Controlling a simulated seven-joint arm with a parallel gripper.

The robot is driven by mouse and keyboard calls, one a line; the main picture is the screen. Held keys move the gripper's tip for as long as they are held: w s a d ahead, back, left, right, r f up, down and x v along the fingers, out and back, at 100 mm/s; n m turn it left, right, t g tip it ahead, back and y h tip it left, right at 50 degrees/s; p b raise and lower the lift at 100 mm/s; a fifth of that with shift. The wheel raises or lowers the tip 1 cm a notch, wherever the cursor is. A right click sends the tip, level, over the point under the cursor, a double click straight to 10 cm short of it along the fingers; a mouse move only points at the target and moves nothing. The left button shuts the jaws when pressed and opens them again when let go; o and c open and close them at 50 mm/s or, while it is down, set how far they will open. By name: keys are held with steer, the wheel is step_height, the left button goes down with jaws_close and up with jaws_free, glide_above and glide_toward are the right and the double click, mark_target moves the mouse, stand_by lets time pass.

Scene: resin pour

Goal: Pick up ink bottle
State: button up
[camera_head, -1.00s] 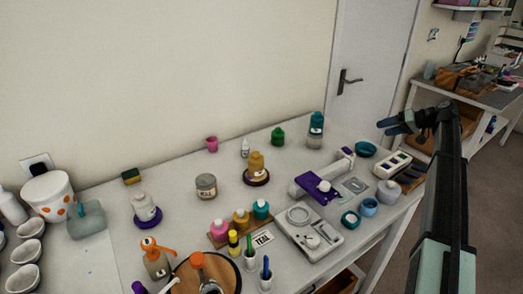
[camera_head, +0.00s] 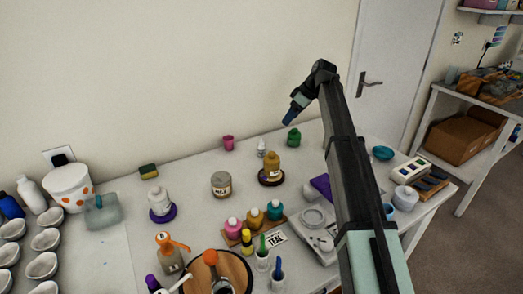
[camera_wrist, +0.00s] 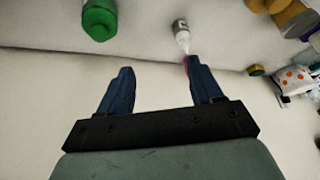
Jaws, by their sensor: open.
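Several bottles could be the ink bottle; no readable label settles which. Pink (camera_head: 233,228), amber (camera_head: 255,219) and teal (camera_head: 275,210) bottles stand in a wooden rack (camera_head: 262,233) by a card reading TEAL (camera_head: 275,239). A green bottle (camera_head: 293,137) and a small white dropper bottle (camera_head: 261,148) stand near the wall. The wrist view shows the green bottle (camera_wrist: 100,19) at upper left and the dropper bottle (camera_wrist: 181,36) at top centre. My gripper (camera_head: 288,121) is raised above the table's back, near the green bottle. Its blue fingers (camera_wrist: 162,66) are apart and empty.
A larger amber bottle (camera_head: 272,165), a jar (camera_head: 221,184) and a pink cup (camera_head: 228,142) stand nearby. A scale (camera_head: 315,222) stands to the right. The wall is close behind the table. My arm hides part of the right side.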

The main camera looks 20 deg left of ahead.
steer(key=h, duration=0.1)
glide_toward(262, 142)
steer(key=shift+n, duration=0.4)
steer(key=x, duration=0.7)
steer(key=shift+w+a+f, duration=0.15)
steer(key=shift+w+a, duration=0.1)
steer(key=shift+w, duration=0.15)
steer(key=shift+d+x, duration=0.1)
steer(key=shift+x, duration=1.2)
steer(key=shift+d+x, duration=0.15)
steer(key=shift+x, duration=1.2)
steer(key=shift+s, duration=0.25)
steer(key=shift+c, duration=0.3)
steer(key=c, duration=1)
